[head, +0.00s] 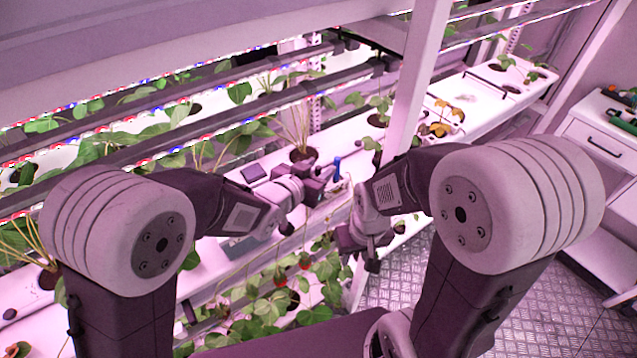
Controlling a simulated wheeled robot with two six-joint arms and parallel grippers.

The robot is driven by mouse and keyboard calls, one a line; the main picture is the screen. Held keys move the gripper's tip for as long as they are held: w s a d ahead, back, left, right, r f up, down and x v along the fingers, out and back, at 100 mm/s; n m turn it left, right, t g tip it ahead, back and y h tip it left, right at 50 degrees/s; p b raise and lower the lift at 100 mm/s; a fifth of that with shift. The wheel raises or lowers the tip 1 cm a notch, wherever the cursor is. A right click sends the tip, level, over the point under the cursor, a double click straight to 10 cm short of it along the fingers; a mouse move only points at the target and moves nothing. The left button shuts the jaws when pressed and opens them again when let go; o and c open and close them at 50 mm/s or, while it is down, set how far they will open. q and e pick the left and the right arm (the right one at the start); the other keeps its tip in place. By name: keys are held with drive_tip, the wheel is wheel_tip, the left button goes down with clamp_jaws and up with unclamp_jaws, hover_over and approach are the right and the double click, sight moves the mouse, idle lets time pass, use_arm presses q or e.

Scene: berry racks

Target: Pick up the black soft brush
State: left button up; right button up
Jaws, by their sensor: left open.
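I cannot clearly make out the black soft brush in the head view. A small upright blue item (337,168) is on the white rack shelf, right by the fingertips of my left gripper; what it is, I cannot tell. My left gripper (328,181) is open over the shelf, and I see nothing held between its fingers. My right gripper (361,252) hangs lower, in front of the rack post and the shelf edge. Its fingers point down and away, and their opening is too small to judge.
A potted plant (302,155) stands just behind my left gripper. A dark flat box (254,172) lies on the shelf to its left. A pale rack post (412,85) rises nearby. A white drawer cabinet (592,142) with small items stands right; the metal floor (420,268) is clear.

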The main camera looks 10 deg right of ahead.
use_arm(q)
drive_tip(key=shift+s+a+r, duration=0.1)
drive_tip(key=shift+s+a, duration=0.05)
drive_tip(key=shift+s, duration=0.1)
clamp_jaws()
drive_tip(key=shift+w, duration=0.1)
wheel_tip(320, 180, up, 10)
drive_tip(key=shift+p, duration=0.6)
